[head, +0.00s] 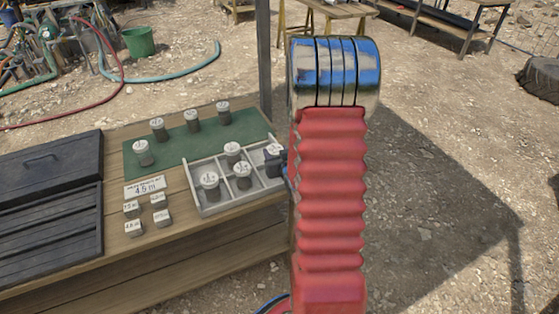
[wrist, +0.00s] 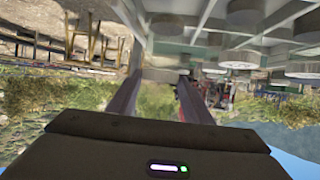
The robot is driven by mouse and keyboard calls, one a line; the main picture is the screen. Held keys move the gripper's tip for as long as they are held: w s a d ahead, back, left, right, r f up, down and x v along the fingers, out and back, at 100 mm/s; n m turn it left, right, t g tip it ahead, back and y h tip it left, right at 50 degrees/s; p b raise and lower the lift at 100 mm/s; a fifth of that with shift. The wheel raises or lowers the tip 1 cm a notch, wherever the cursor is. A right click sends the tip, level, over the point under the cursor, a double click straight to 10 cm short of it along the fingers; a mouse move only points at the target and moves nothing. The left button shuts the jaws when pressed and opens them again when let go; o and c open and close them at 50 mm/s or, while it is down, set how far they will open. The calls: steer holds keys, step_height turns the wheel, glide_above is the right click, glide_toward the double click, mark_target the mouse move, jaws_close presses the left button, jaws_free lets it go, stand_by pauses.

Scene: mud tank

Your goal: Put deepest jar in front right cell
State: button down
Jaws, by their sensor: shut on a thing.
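My gripper (head: 279,161) is shut on a grey jar with a white lid (head: 273,150), at the right end of the divided tray (head: 213,212). The held jar is at or just above the front right cell; I cannot tell whether it touches the tray floor. My gripper's two fingers (wrist: 158,82) show in the wrist view. Inside the tray, one jar (head: 209,184) is in the front left cell, one (head: 242,174) in the front middle cell and one (head: 232,152) behind it. The lid markings are too small to read.
Several jars (head: 192,120) stand on a green mat (head: 172,153) behind the tray. A card reading 4.5 m (head: 145,187) and several small labelled blocks (head: 133,228) lie left of the tray. A black case (head: 45,190) fills the table's left. A post (head: 264,60) rises behind.

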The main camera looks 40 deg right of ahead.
steer(key=shift+f, duration=2.05)
steer(key=c, duration=0.9)
jaws_free()
steer(key=shift+f, duration=0.1)
